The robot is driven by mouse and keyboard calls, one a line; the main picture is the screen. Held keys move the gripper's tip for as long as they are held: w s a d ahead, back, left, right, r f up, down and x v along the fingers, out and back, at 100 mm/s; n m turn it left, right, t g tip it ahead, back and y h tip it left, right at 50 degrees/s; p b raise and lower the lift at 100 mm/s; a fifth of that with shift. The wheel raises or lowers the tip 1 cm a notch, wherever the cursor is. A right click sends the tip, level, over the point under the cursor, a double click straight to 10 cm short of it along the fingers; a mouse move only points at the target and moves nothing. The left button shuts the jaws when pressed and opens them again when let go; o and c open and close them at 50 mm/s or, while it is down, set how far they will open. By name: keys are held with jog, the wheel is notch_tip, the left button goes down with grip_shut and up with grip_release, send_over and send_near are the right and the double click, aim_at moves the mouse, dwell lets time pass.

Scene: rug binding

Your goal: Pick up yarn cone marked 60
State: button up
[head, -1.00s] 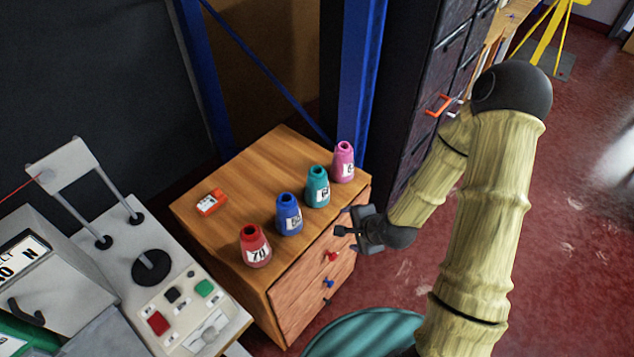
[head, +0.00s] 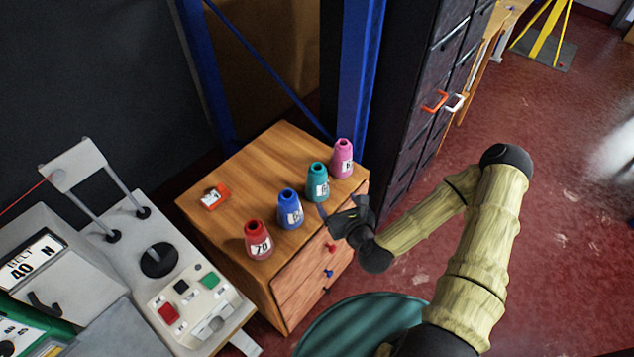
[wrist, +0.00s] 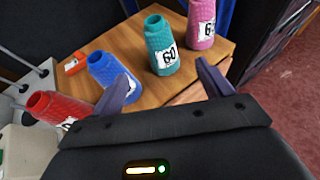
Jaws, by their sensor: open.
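The yarn cone marked 60 is teal and stands upright on the wooden cabinet (head: 247,170), third from the left in the row; it shows in the head view (head: 317,184) and in the wrist view (wrist: 162,48), where its label reads 60. My gripper (head: 341,213) is open and empty, just in front of this cone at the cabinet's front edge. In the wrist view the teal cone stands beyond my two fingertips (wrist: 168,82), between them and apart from them.
A blue cone (head: 290,210) and a red cone marked 70 (head: 258,241) stand to the left, a pink cone (head: 342,159) to the right. An orange-and-white item (head: 214,196) lies behind. A blue post (head: 347,75) and dark drawers (head: 425,95) rise behind right.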

aim_at(321, 181)
jog(key=b+x, duration=0.2)
jog(key=b, duration=0.1)
jog(key=b+x, duration=0.2)
jog(key=b, duration=0.2)
jog(key=shift+w+d+f, duration=0.15)
jog(key=shift+w+d, duration=0.05)
jog(key=shift+w, duration=0.05)
jog(key=b, duration=0.3)
jog(key=shift+w+a+f, duration=0.1)
jog(key=shift+w, duration=0.05)
jog(key=b, duration=0.4)
jog(key=shift+a+f, duration=0.25)
jog(key=b+x, duration=0.1)
jog(key=x, duration=0.2)
jog(key=b+x, duration=0.1)
jog(key=x, duration=0.2)
jog(key=shift+w+a+r+b, duration=0.1)
jog(key=shift+w+a+b, duration=0.2)
jog(key=shift+w+b, duration=0.05)
jog(key=shift+w, duration=0.1)
